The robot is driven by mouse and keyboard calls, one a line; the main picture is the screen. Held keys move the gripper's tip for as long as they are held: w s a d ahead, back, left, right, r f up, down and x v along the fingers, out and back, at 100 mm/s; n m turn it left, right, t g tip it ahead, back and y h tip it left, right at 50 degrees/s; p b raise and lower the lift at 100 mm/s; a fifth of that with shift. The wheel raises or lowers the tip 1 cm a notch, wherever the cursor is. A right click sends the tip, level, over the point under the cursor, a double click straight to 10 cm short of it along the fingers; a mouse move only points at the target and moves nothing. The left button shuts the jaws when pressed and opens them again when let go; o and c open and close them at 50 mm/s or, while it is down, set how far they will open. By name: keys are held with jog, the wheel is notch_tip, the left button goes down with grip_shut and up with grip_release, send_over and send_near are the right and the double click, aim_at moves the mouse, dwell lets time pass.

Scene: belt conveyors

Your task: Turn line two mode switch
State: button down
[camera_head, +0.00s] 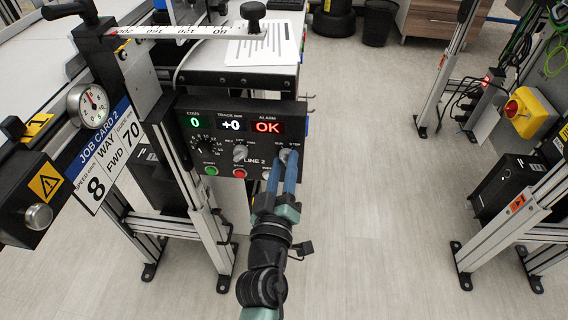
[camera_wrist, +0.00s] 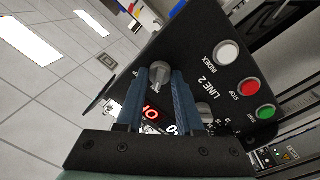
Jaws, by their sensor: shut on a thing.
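The black LINE 2 panel (camera_head: 222,150) is at the middle of the head view and shows rotated in the wrist view (camera_wrist: 195,60). Its mode switch, a small grey knob marked RUN and STEP (camera_head: 286,154), sits at the panel's right end, and it also shows in the wrist view (camera_wrist: 159,77). My gripper (camera_head: 285,163), with blue fingers, reaches up to the panel from below. It is shut on the mode switch knob, a finger on each side. The fingers partly cover the knob, so its exact pointing is hard to tell.
A second grey knob (camera_head: 240,153) and a speed dial are left of the switch. Green (camera_head: 211,170), red (camera_head: 239,173) and white (camera_wrist: 228,52) buttons line the lower edge. Displays read 0, +0 and OK. Job card 2 (camera_head: 102,155) hangs left. Floor right of the panel is free.

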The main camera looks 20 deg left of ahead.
dwell(0.4)
jog(key=c, duration=0.5)
grip_release()
jog(key=shift+c, duration=0.2)
jog(key=b+v, duration=0.1)
jog(key=v, duration=1.2)
jog(key=shift+b, duration=0.4)
